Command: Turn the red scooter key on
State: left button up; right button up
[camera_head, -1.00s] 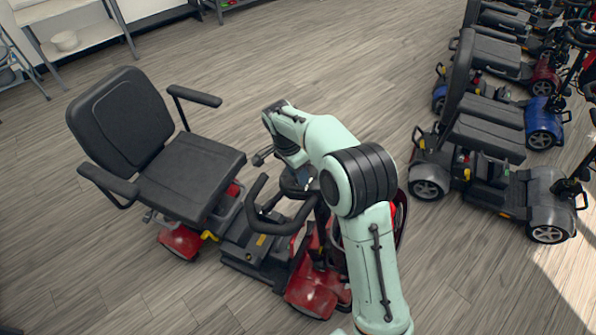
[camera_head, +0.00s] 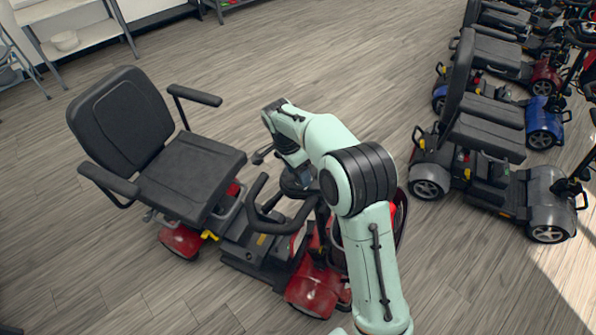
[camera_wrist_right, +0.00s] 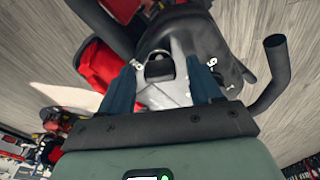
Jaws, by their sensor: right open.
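The red scooter (camera_head: 312,290) stands in front of me, with a black seat at the left and its tiller partly behind my right arm. In the right wrist view, its grey console (camera_wrist_right: 180,92) lies under my right gripper (camera_wrist_right: 161,78). The two dark blue fingers are apart, one on each side of a dark rounded piece (camera_wrist_right: 158,68) on the console, which looks like the key. I cannot tell whether the fingers touch it. In the head view, the fingertips and key are hard to make out at the tiller. My left gripper is not in view.
A black handlebar grip (camera_wrist_right: 272,72) curves close to the right of my gripper. A grey scooter (camera_head: 555,205) and other scooters stand in a row at the right. A shelf with a white bowl (camera_head: 65,40) is at the back left. The wooden floor between is clear.

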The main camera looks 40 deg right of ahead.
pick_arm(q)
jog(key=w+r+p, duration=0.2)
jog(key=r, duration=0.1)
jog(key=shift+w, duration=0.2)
pick_arm(e)
jog(key=v, duration=1.3)
